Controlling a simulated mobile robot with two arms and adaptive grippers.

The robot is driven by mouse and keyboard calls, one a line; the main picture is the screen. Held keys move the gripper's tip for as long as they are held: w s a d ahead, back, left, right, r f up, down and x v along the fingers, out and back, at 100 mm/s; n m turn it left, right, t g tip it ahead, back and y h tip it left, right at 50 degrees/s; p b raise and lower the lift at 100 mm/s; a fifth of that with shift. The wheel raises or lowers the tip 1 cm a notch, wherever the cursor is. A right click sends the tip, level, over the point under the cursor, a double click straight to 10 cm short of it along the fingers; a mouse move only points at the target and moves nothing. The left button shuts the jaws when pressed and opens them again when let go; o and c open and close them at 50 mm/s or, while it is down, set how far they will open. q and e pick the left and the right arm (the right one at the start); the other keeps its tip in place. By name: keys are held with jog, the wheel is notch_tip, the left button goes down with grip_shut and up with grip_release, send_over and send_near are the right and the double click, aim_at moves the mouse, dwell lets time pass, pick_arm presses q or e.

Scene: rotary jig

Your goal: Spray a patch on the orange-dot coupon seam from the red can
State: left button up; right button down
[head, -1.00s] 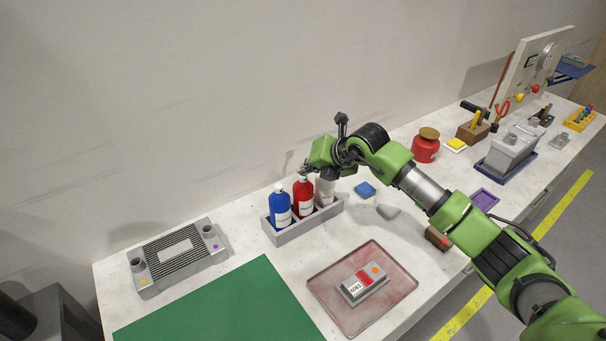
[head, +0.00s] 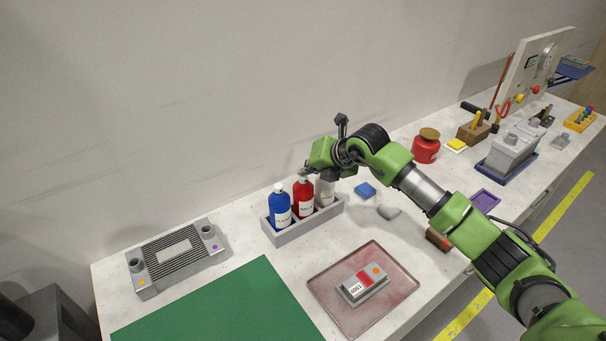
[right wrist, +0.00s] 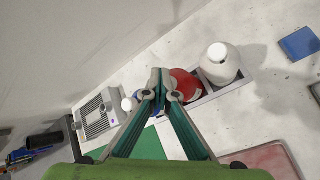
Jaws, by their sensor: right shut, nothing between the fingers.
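The red can (head: 303,197) stands upright in the middle of a grey rack (head: 290,233), between a blue can (head: 280,207) and a white can (head: 325,191). My right gripper (head: 305,170) is shut and empty, close to the top of the red can. In the right wrist view, my closed fingertips (right wrist: 160,88) partly cover the red can (right wrist: 187,84); I cannot tell whether they touch it. The coupon (head: 363,285) is a grey block with an orange dot, a red patch and a white number label. It lies on a reddish tray (head: 322,290). My left gripper is out of view.
A green mat (head: 220,305) lies left of the tray, and a grey finned block (head: 178,258) stands behind it. A blue block (head: 365,190) and a grey lump (head: 388,211) lie right of the rack. A red pot (head: 425,150) stands farther along the bench.

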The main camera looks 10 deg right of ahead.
jog(key=shift+r, duration=0.1)
jog(key=shift+w+r+p, duration=0.1)
jog(key=shift+r+p, duration=1.3)
jog(key=shift+r, duration=1.65)
